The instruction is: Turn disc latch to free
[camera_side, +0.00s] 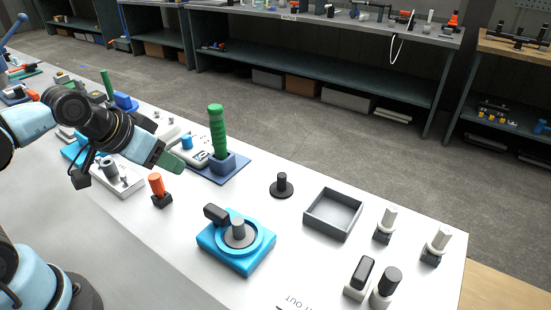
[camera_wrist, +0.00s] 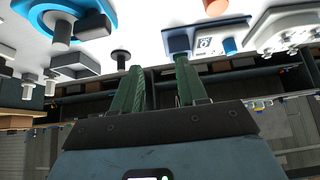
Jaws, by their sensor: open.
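What looks like the disc latch (camera_side: 237,241) sits on the white bench, front centre in the side view. It has a blue square base, a round grey disc with an upright grey post, and a dark block on its rim. In the wrist view the disc latch (camera_wrist: 66,22) is cut off at the top left. My gripper (camera_side: 174,162) is up and to the left of it in the side view, clearly apart from it. In the wrist view the green fingers of my gripper (camera_wrist: 160,78) are spread with nothing between them.
A green upright handle (camera_side: 218,132) stands on a blue base near my gripper. An orange-topped knob (camera_side: 157,186), a black round-based peg (camera_side: 281,185) and a grey open tray (camera_side: 333,214) surround the latch. Several grey and black posts stand at the right end.

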